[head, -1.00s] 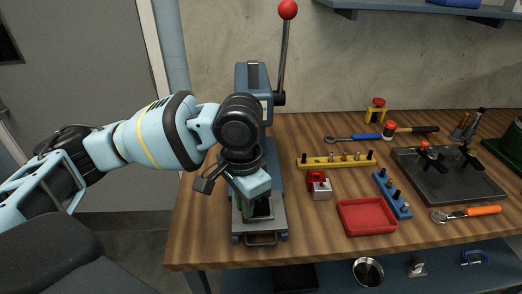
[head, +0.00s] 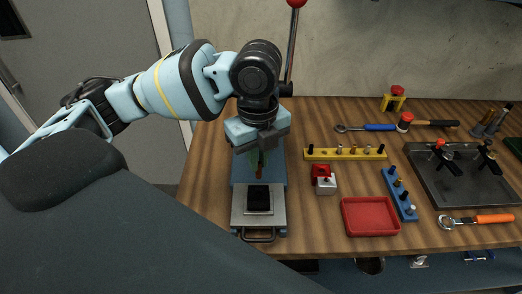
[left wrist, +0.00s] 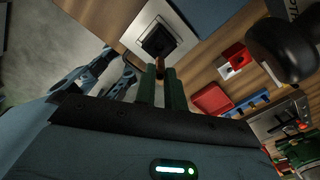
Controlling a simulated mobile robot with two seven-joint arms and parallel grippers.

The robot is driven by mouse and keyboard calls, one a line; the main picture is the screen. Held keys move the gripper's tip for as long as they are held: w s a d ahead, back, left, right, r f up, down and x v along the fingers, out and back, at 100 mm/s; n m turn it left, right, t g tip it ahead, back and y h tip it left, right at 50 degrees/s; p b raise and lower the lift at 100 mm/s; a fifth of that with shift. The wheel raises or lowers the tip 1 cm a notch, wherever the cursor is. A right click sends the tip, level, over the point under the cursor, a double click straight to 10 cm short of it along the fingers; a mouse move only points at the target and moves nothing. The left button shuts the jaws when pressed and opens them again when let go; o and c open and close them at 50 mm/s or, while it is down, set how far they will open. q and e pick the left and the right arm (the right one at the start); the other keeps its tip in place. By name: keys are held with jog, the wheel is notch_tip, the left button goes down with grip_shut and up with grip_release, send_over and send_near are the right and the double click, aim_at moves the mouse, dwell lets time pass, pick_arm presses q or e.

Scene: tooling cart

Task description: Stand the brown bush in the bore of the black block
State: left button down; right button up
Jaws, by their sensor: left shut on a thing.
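The black block (head: 259,201) sits on the pale plate of the press, near its front handle. It also shows in the left wrist view (left wrist: 156,41), with a dark opening in its top. My left gripper (head: 259,166) is behind and above the block in the head view, its green fingers pointing down. It is shut on the brown bush (head: 259,173), whose lower end sticks out below the fingertips. In the left wrist view the bush (left wrist: 160,66) is between the fingers and appears just beside the block, apart from it. My right gripper is not in view.
The press (head: 237,219) stands at the table's left, with a red-knobbed lever above. To its right are a red and grey block (head: 324,181), a red tray (head: 370,216), a yellow rack (head: 345,154) and a blue rack (head: 400,194). Bare wood lies between them.

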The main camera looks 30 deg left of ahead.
aim_at(258, 177)
pick_arm(q)
jog(key=shift+s+f, duration=0.1)
jog(key=shift+f, duration=2.3)
jog(key=shift+f, duration=1.05)
dwell(1.6)
jog(key=c, duration=1)
grip_release()
jog(key=shift+r, duration=3)
